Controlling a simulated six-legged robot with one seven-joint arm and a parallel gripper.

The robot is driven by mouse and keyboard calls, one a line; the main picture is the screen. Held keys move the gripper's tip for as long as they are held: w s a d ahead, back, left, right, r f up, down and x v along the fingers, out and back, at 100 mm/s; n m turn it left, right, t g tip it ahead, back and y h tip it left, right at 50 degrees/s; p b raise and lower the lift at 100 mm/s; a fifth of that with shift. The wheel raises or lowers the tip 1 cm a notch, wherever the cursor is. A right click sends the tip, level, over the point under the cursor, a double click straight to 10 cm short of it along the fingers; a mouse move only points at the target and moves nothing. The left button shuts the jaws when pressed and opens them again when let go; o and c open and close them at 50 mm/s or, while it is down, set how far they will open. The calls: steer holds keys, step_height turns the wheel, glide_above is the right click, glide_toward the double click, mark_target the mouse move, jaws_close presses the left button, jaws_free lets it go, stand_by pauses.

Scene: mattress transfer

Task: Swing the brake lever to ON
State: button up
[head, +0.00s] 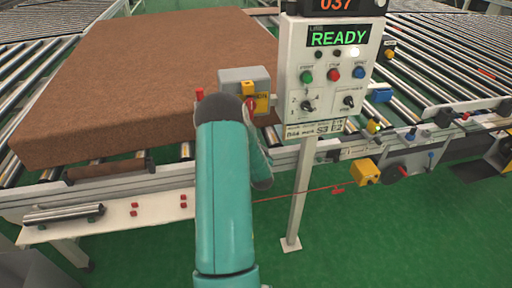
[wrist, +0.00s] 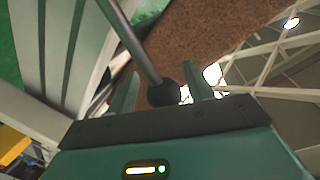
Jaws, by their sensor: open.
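The brake lever (wrist: 138,45) shows in the wrist view as a grey rod with a black ball knob (wrist: 163,94) at its end. My gripper (wrist: 161,84) is open, with one finger on each side of the knob. The knob sits low between the fingers, close to the palm; I cannot tell whether it touches them. A grey box with a yellow label (head: 243,82) stands just behind the arm's end. The lever's ON and OFF marks are not readable.
A large brown mattress (head: 140,75) lies on the roller conveyor (head: 40,75) at left. A control panel (head: 331,65) reading READY stands on a post right of my arm. A yellow box (head: 365,171) with a red cord hangs below the conveyor edge. Green floor is open in front.

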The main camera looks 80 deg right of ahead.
steer(key=v, duration=1.4)
steer(key=shift+w, duration=0.15)
